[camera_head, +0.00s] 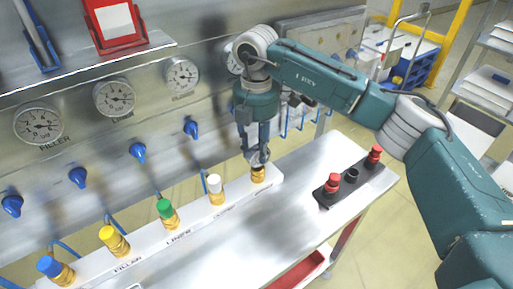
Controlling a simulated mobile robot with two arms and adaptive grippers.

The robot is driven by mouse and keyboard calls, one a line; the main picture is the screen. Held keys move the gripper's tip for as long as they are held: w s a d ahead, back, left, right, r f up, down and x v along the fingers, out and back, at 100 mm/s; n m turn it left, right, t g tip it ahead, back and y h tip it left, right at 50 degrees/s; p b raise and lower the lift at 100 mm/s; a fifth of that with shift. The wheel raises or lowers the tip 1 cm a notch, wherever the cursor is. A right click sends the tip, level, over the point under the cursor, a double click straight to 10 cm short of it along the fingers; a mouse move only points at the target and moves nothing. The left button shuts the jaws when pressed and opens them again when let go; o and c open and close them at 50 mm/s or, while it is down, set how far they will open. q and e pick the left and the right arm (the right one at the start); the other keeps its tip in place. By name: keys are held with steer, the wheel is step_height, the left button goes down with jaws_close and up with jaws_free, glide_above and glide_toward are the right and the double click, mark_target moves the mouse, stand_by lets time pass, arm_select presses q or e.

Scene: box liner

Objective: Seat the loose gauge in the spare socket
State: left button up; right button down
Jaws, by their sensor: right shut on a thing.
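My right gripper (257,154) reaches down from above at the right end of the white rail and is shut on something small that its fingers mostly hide. Directly below the fingertips is a brass fitting (258,174) at that end of the rail. I cannot tell whether it is the held thing or a separate socket. Round dial gauges (40,122), (114,97) and (182,75) sit on the wall panel, with another partly hidden behind my wrist. No gauge lies loose in plain sight, and I cannot identify the spare socket for certain. My left gripper is not in view.
The white rail (140,262) carries brass fittings with blue, yellow, green and white caps. A dark block (325,197) with two red-topped pieces and a black middle piece (352,174) stands at the bench's right. Blue valve handles line the panel. The bench middle is clear.

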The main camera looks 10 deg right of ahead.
steer(key=shift+s+f, duration=0.25)
steer(key=shift+f, duration=0.25)
steer(key=c, duration=1.6)
jaws_free()
steer(key=o, duration=0.4)
steer(key=shift+w, duration=0.25)
steer(key=shift+r, duration=3.75)
